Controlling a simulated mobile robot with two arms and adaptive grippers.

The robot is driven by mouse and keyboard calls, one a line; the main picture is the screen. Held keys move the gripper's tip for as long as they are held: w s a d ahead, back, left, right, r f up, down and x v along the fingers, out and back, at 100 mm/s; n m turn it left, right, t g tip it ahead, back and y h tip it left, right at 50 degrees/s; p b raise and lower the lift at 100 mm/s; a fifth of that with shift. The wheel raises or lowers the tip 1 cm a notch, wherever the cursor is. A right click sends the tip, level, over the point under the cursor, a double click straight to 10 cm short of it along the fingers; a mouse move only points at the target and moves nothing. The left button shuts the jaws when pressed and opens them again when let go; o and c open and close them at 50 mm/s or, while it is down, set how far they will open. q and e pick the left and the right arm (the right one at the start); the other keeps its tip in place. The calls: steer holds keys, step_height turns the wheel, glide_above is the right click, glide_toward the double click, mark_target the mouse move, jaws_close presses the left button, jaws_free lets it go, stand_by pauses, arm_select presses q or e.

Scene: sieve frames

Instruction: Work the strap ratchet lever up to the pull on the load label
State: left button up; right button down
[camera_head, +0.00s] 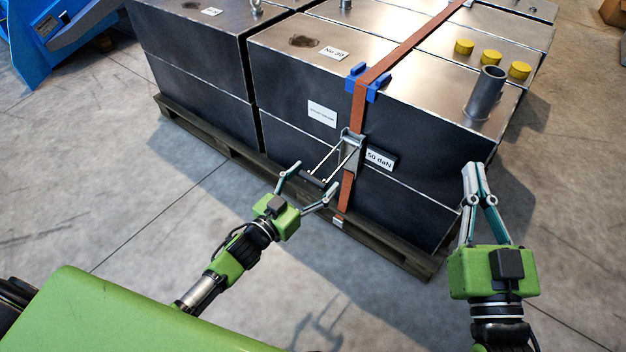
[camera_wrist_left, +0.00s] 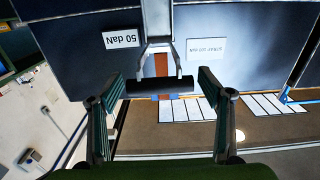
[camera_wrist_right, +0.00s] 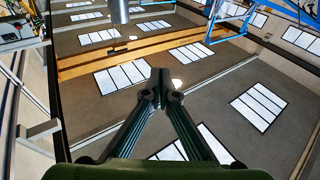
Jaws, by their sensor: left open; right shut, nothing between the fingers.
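The strap ratchet (camera_head: 350,152) sits on the orange strap (camera_head: 346,190) on the front of a dark metal tank. Its lever sticks out toward me and ends in a black bar handle (camera_head: 314,180). The load label (camera_head: 380,161), reading "50 daN", is right of the ratchet; it also shows in the left wrist view (camera_wrist_left: 121,38). My left gripper (camera_head: 314,181) is open, with a finger at each end of the handle. The left wrist view shows the handle (camera_wrist_left: 160,86) between the fingers, apart from them. My right gripper (camera_head: 473,172) is shut and empty, right of the tank front.
The tanks (camera_head: 290,75) stand on a wooden pallet (camera_head: 215,147). A blue corner protector (camera_head: 355,76) lies under the strap at the top edge. A pipe stub (camera_head: 485,92) and yellow caps (camera_head: 491,56) rise from the top. A white label (camera_head: 322,114) is left of the ratchet.

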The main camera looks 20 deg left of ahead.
arm_select(q)
steer(key=c, duration=1.6)
